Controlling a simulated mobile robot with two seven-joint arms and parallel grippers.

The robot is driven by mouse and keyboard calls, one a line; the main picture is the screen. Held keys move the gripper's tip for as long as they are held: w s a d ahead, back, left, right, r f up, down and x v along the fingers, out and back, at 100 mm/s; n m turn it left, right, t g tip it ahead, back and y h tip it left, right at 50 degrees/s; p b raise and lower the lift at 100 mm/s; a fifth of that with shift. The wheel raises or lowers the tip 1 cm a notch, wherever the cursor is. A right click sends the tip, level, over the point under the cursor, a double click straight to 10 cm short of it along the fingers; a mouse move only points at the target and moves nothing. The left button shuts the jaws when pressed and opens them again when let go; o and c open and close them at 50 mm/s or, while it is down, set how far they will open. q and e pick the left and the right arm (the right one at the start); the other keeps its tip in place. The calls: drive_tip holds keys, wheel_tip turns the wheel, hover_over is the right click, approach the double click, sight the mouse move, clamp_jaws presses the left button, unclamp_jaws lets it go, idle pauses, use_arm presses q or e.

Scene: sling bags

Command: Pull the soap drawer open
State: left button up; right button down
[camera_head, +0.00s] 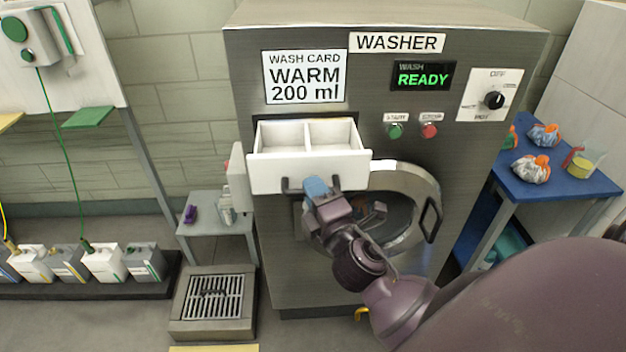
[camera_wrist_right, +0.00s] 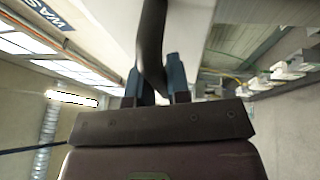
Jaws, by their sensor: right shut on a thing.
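The white soap drawer (camera_head: 308,170) sticks out of the front of the grey washer (camera_head: 300,250), and its two empty compartments show from above. A dark bar handle (camera_head: 291,186) is on the drawer's front. My right gripper (camera_head: 317,186) is shut on this handle. In the right wrist view the dark handle (camera_wrist_right: 152,45) runs between the two blue-grey fingertips (camera_wrist_right: 160,82). My left gripper is not in view.
The round washer door (camera_head: 432,215) stands below right of the drawer. A small grey side table (camera_head: 215,200) is at the left, above a floor grate (camera_head: 213,297). A blue table (camera_head: 560,185) with several bags and a cup is at the right.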

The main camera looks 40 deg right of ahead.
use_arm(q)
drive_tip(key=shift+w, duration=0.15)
use_arm(e)
drive_tip(key=shift+s+a, duration=0.25)
drive_tip(key=shift+s, duration=0.2)
drive_tip(key=c, duration=1.1)
unclamp_jaws()
use_arm(q)
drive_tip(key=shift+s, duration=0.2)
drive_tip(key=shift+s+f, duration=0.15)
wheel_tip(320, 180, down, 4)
drive_tip(key=b, duration=0.3)
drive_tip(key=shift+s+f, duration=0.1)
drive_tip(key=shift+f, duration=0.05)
use_arm(e)
drive_tip(key=v, duration=1)
drive_tip(key=shift+s, duration=0.4)
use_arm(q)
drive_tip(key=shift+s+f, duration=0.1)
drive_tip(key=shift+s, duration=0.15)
use_arm(e)
drive_tip(key=shift+f, duration=0.1)
